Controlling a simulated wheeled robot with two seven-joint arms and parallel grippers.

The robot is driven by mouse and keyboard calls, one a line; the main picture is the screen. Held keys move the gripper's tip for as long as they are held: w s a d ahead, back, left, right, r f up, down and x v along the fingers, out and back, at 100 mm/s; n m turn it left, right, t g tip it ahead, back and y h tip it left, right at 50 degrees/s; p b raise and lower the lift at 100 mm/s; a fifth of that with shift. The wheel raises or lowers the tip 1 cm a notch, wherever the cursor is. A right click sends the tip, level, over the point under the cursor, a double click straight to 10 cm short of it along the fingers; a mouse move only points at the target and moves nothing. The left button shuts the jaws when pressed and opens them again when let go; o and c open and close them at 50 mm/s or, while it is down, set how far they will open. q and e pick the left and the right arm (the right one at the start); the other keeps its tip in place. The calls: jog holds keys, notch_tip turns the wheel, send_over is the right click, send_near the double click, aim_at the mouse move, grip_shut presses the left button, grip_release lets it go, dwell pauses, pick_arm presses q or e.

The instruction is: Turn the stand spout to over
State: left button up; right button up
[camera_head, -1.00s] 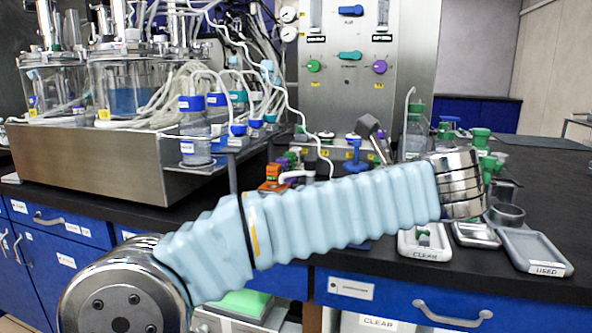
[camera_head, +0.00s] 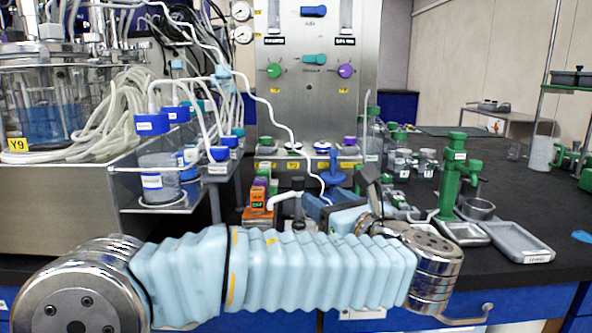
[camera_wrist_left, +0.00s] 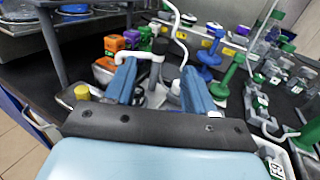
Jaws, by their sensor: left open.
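The white stand spout (camera_head: 284,199) is a bent tube on a small stand with a dark post. It sits at the middle of the bench and points left in the head view. In the left wrist view the spout (camera_wrist_left: 140,57) crosses behind the left finger, and its post lies between the two blue fingers. My left gripper (camera_head: 325,205) is open, with its fingers just right of the stand in the head view. In the left wrist view the gripper (camera_wrist_left: 160,80) straddles the stand area with nothing held. Whether the fingers touch it cannot be told. My right gripper is not in view.
Orange and purple-topped small blocks (camera_head: 258,195) stand left of the spout. A blue stopper-like piece (camera_head: 333,172) is behind. Green-topped bottles, a green dispenser (camera_head: 453,175) and grey trays (camera_head: 515,242) are to the right. A shelf of bottles (camera_head: 160,180) stands left.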

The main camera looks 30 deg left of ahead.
aim_at(285, 193)
pick_arm(q)
jog(key=p+x, duration=0.1)
jog(key=x, duration=1.3)
jog(key=shift+p, duration=0.3)
jog(key=shift+w+d+r, duration=0.1)
grip_shut()
